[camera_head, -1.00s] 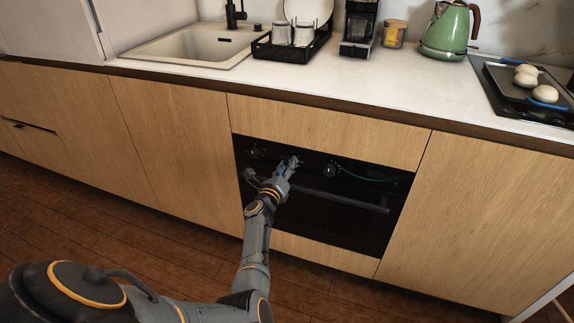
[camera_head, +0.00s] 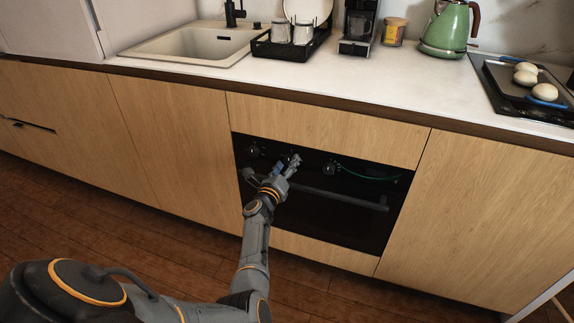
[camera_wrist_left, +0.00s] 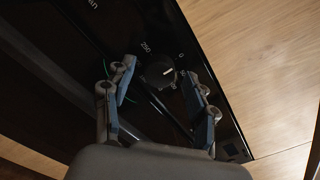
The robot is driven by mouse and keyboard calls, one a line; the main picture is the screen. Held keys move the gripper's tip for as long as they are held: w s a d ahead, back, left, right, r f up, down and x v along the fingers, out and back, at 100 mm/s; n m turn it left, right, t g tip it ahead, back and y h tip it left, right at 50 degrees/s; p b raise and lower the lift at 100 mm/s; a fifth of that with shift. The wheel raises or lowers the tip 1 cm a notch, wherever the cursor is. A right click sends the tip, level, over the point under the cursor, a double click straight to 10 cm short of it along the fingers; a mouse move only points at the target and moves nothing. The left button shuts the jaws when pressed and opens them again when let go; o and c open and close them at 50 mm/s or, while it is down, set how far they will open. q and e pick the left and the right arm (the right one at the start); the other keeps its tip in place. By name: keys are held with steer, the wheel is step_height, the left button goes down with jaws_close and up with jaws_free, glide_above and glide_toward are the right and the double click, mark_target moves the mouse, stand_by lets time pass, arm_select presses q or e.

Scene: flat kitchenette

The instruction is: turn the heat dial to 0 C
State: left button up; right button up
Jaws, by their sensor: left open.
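The black oven (camera_head: 330,205) is built into the wooden cabinet front. Its panel has a knob at the left (camera_head: 254,151) and another right of the middle (camera_head: 330,169). My left gripper (camera_head: 286,164) is at the panel between these two knobs, open. In the left wrist view the heat dial (camera_wrist_left: 159,72) is a round black knob with a pale pointer and a printed scale including 250 and 0. The pointer faces right, towards the low numbers near 0; its exact reading is unclear. The open left gripper (camera_wrist_left: 159,84) has one finger on each side of the dial; contact cannot be told.
The oven's bar handle (camera_head: 340,198) runs below the panel. The wooden floor (camera_head: 100,225) before the cabinets looks clear.

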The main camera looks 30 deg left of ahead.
arm_select(q)
steer(key=v, duration=0.7)
stand_by(0.4)
